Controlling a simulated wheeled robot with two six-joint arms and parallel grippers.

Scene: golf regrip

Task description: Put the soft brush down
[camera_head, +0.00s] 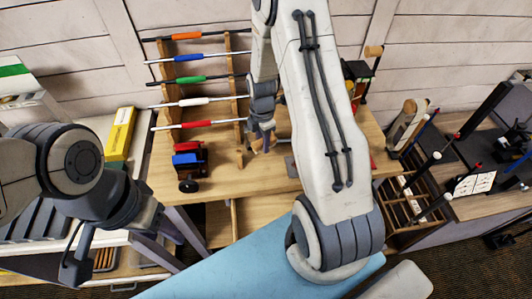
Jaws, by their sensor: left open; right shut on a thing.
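My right gripper (263,136) is above the wooden workbench (222,180), in front of the club rack. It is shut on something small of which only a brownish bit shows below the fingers. This may be the soft brush, but the gripper and arm hide most of it, and I cannot tell whether it touches the bench top. My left gripper (78,262) is at the lower left, away from the bench top. It is open and appears empty.
Clubs with coloured bands lie across a wooden rack (234,87). A red and blue vise (188,160) is at the bench's front left. A yellow box (121,130) stands further left. A slotted wooden crate (402,205) is at right. A light blue surface (230,265) lies in front.

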